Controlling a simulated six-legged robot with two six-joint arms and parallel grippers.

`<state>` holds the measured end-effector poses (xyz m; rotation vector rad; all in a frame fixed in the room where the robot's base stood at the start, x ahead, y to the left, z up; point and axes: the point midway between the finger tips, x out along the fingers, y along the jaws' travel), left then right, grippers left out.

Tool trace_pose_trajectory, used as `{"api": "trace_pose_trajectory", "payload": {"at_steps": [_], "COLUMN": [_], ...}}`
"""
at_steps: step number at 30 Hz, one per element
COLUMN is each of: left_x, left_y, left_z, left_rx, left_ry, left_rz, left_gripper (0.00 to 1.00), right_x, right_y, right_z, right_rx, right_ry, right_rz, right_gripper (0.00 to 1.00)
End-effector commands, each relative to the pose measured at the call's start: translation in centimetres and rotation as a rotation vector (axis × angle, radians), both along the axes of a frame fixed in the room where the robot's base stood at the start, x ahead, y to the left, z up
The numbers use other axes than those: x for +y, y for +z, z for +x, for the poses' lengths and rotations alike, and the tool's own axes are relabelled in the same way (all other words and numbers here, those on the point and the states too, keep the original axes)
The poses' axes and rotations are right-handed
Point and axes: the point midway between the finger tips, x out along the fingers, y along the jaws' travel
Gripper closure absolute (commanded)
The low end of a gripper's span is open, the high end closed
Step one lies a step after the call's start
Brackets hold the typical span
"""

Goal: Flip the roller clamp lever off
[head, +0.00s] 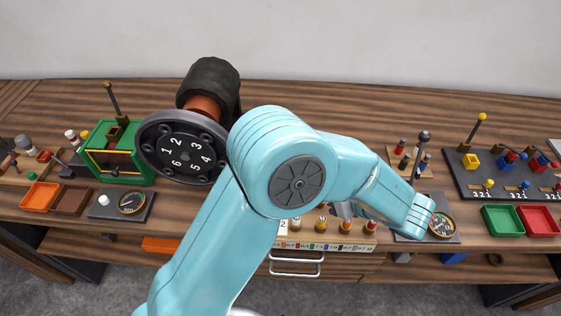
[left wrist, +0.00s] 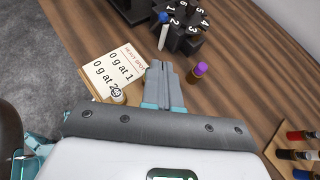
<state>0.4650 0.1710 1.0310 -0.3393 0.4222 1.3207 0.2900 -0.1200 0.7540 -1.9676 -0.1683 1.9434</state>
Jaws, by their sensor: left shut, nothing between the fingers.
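No part is labelled as the roller clamp, so I cannot tell which lever is its own. A dark lever with a brown tip (head: 112,98) stands upright, slightly tilted, on a green frame (head: 145,170) at the left. A yellow-tipped lever (head: 475,132) leans on a dark panel at the right. A dark ball-topped lever (head: 420,152) stands between them. My left gripper (head: 343,209) is mostly hidden behind my arm in the head view, well right of the green frame. In the left wrist view its fingers (left wrist: 163,78) are shut and empty. My right gripper is out of view.
A numbered black wheel (head: 183,152) with a dark roller (head: 210,85) stands left of my arm. The heavy-spot card (left wrist: 118,68) and a purple-topped peg (left wrist: 197,73) are near my fingers. Orange (head: 40,196), green (head: 502,220) and red (head: 538,220) trays lie along the bench.

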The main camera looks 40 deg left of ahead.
Motion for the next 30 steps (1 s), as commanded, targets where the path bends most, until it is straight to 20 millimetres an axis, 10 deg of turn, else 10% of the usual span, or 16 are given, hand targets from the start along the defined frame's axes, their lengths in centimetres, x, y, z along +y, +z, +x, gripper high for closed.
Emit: {"api": "trace_pose_trajectory", "payload": {"at_steps": [30], "left_x": [12.9], "left_y": [-4.7], "left_z": [2.8], "left_rx": [0.001], "left_ry": [0.002], "left_rz": [-0.001], "left_gripper": [1.00], "right_x": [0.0], "right_y": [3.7], "right_z": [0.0], "right_rx": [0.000], "right_ry": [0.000], "right_rz": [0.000], "right_gripper": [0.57]}}
